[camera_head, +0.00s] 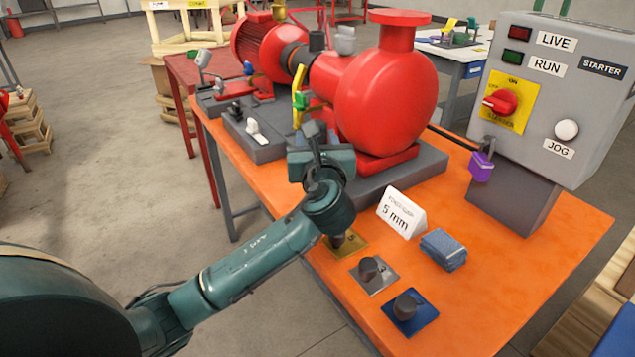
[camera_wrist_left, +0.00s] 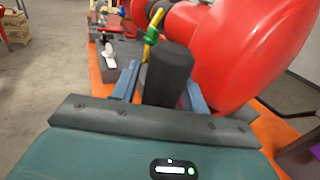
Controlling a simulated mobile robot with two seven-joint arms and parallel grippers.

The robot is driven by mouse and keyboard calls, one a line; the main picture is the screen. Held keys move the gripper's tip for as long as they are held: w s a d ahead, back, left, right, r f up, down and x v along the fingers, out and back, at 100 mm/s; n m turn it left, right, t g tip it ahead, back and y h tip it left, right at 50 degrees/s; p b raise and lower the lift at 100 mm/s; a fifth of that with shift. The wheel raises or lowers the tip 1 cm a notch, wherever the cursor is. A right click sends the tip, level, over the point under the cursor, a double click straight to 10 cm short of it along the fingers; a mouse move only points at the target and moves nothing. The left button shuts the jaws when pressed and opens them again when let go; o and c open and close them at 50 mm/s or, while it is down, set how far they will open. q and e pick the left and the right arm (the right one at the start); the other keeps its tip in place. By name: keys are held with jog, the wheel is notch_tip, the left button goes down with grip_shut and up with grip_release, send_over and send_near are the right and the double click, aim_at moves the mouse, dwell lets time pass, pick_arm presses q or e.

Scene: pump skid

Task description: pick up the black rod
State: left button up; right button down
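A dark, near-black cylinder (camera_wrist_left: 168,75), which looks like the black rod, stands upright between the fingers of my left gripper (camera_wrist_left: 163,86) in the left wrist view. The right finger lies close against it. A narrow gap seems to show on the left, so I cannot tell whether the fingers grip it. Its lower end is hidden. In the head view my left gripper (camera_head: 314,138) is beside the near side of the red pump (camera_head: 385,100), with a dark piece at its fingers. My right gripper is not in view.
Yellow, silver (camera_head: 374,277) and blue (camera_head: 410,313) plates with dark knobs sit along the front of the orange table (camera_head: 490,270). A 5 mm card (camera_head: 401,213), a blue block (camera_head: 443,250) and a grey starter box (camera_head: 545,95) stand to the right.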

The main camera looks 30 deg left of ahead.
pick_arm(q)
grip_shut()
dwell(0.3)
jog(key=shift+r, duration=0.15)
